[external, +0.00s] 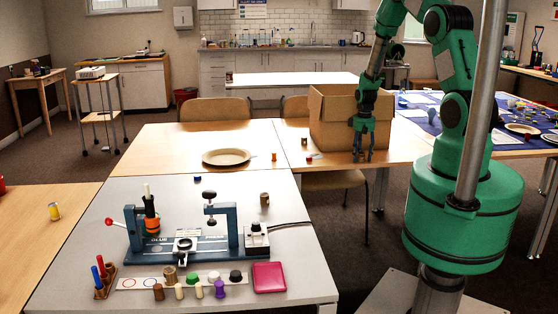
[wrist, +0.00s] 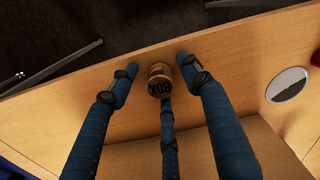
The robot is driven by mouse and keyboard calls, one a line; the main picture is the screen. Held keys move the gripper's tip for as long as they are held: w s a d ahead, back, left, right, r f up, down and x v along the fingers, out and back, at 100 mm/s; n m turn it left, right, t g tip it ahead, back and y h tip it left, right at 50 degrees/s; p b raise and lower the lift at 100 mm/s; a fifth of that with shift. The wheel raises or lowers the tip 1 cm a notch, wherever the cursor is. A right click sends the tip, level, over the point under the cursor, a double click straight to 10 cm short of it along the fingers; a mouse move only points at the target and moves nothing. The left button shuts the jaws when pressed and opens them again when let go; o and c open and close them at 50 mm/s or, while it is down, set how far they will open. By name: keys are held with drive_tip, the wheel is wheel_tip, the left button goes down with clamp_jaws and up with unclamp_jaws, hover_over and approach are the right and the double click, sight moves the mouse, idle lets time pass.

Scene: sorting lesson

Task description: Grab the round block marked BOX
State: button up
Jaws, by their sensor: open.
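The round block marked BOX (wrist: 160,80) is a small brown cylinder whose dark lettered end faces the camera in the wrist view. It is on the light wooden table, close to the table's edge. My gripper (wrist: 157,68) is open, with one finger left of the block, one right and the third just below it in the picture. Gaps show at the left and right fingers; whether the third touches cannot be told.
The cardboard box stands right beside my fingers and also fills the lower wrist view (wrist: 235,150). Small blocks (external: 304,141) lie left of it, and a plate (external: 227,153) farther left. A blue press (external: 180,238) stands on the grey table in front.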

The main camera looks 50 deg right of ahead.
sight(362, 153)
drive_tip(key=c, duration=1)
drive_tip(key=shift+o, duration=0.2)
drive_tip(key=shift+r, duration=0.8)
wheel_tip(362, 153, up, 2)
drive_tip(key=shift+r+p, duration=0.2)
drive_tip(key=shift+p, duration=0.35)
drive_tip(key=s+a+r+p, duration=0.1)
drive_tip(key=s+a, duration=0.8)
drive_tip(key=s, duration=0.4)
drive_tip(key=shift+p, duration=0.4)
drive_tip(key=shift+a, duration=0.1)
